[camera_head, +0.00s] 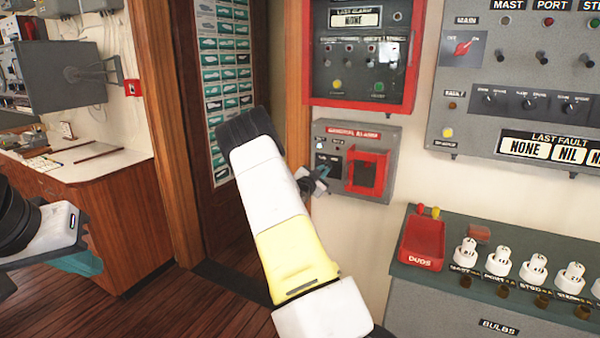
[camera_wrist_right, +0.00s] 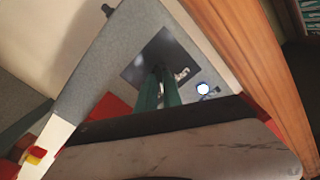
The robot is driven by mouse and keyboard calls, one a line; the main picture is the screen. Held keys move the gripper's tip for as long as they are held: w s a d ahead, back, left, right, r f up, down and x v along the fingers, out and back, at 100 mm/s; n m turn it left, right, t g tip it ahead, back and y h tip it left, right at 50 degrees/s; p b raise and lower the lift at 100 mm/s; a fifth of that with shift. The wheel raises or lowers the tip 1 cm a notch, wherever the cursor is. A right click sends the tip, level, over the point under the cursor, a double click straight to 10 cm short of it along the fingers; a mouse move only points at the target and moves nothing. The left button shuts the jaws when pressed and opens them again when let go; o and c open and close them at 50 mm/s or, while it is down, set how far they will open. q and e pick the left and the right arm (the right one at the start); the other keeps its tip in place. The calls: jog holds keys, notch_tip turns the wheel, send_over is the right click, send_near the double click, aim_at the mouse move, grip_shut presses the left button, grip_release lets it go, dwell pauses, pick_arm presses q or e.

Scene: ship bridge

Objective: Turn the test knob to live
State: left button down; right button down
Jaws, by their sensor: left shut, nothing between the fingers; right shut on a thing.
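The general alarm panel (camera_head: 385,137) is a grey box on the wall, with a red square frame (camera_head: 367,174) on its right side. On its left is a dark plate (camera_head: 327,159) with small pale markings. My right gripper (camera_head: 322,176) is at this plate; in the right wrist view its green fingers (camera_wrist_right: 159,84) are shut at the dark plate (camera_wrist_right: 150,58), on the test knob. The knob is mostly hidden by the fingers, and its setting cannot be read. My left gripper (camera_head: 82,263) is shut and empty at the lower left, far from the panel.
A red-framed alarm cabinet (camera_head: 362,100) hangs just above. A grey fault panel (camera_head: 450,145) is to the right. Below it, a bench holds a red DUDS tray (camera_head: 421,258) and several white bulb sockets. A wooden door frame (camera_head: 285,60) stands close on the left.

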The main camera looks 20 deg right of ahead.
jog(key=n, duration=1.3)
dwell(0.6)
jog(key=shift+n, duration=0.3)
jog(key=c, duration=1.5)
grip_release()
jog(key=v, duration=0.8)
